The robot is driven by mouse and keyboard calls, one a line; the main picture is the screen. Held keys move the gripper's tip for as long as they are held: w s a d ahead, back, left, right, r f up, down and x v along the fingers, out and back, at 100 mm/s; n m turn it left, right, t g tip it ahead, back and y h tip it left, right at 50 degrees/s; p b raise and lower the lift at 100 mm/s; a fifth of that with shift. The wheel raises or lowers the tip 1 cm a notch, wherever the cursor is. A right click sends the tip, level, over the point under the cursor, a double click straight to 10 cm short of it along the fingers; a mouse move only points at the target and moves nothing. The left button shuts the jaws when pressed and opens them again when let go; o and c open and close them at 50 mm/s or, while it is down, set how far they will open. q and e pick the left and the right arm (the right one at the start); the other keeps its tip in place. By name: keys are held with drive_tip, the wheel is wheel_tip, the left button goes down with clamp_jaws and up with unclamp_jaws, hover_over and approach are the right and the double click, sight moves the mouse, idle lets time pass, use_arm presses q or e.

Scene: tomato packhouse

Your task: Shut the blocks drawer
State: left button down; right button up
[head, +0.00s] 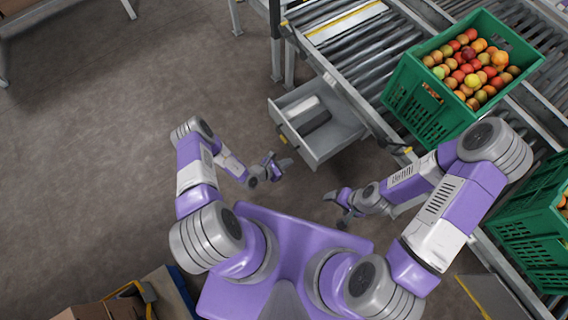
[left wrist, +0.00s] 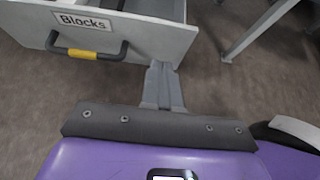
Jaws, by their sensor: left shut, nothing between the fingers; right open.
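The blocks drawer (head: 318,138) is a grey drawer pulled out below the roller conveyor, with light and dark blocks (head: 303,112) inside. In the left wrist view its front panel (left wrist: 145,38) carries a "Blocks" label (left wrist: 82,22) and a dark handle with a yellow middle (left wrist: 88,54). My left gripper (head: 284,162) is shut and empty, just in front of the drawer front. In the left wrist view its fingertips (left wrist: 162,68) are close to the panel, right of the handle; I cannot tell if they touch. My right gripper (head: 337,208) is open, nearer my body.
A green crate of tomatoes (head: 415,105) stands on the conveyor (head: 345,55) above and right of the drawer. A second green crate (head: 525,225) is at the right. Cardboard boxes (head: 90,311) are at the bottom left. The floor (head: 90,150) to the left is clear.

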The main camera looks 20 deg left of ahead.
sight(309, 152)
use_arm(q)
drive_tip(key=b+x, duration=0.1)
drive_tip(key=x, duration=0.4)
drive_tip(key=r+b+x, duration=0.1)
drive_tip(key=x, duration=0.2)
drive_tip(key=shift+w+d+b, duration=0.1)
drive_tip(key=shift+w+b, duration=0.15)
drive_tip(key=shift+b, duration=0.1)
drive_tip(key=shift+w+d+r, duration=0.15)
drive_tip(key=shift+w+d, duration=0.25)
drive_tip(key=shift+w, duration=0.1)
use_arm(e)
wheel_tip(309, 152, down, 4)
drive_tip(key=shift+r, duration=0.25)
use_arm(q)
drive_tip(key=shift+w, duration=0.1)
